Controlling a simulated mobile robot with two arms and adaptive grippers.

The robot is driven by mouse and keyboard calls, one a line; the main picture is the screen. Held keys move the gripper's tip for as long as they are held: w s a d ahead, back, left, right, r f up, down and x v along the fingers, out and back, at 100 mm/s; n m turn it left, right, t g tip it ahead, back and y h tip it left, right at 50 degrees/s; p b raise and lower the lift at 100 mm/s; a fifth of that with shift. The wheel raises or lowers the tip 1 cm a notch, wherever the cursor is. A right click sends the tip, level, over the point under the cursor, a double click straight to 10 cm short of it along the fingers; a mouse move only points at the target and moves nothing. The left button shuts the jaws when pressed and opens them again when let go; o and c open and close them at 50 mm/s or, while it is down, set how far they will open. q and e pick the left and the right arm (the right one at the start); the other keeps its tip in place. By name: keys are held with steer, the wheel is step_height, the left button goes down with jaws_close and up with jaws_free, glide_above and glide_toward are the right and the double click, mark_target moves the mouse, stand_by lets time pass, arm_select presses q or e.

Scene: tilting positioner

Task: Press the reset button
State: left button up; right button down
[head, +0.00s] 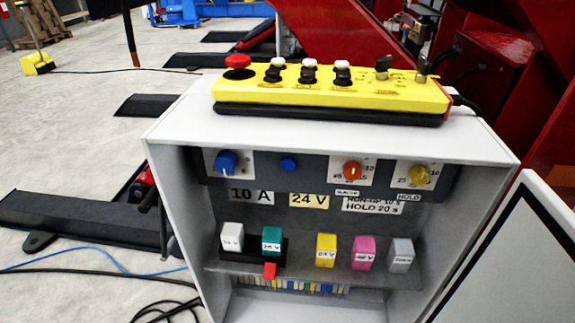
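An open light-grey control cabinet (330,145) stands in front of me. Inside, on its dark panel, is a small round blue button (288,164) between a blue knob (227,162) and an orange knob (352,171). A yellow pendant (350,96) lies on top of the cabinet. It has a red mushroom button (238,61), white-topped buttons (309,65) and two dark switches at its right end. I cannot read a reset label on any button. Neither of my grippers shows in the head view.
A yellow knob (420,175) is at the panel's right. Several coloured labelled blocks, including a green one (272,240), stand on a shelf below. The cabinet door (515,262) is swung open to the right. Red machinery (345,38) is behind. Cables (95,276) lie on the floor at left.

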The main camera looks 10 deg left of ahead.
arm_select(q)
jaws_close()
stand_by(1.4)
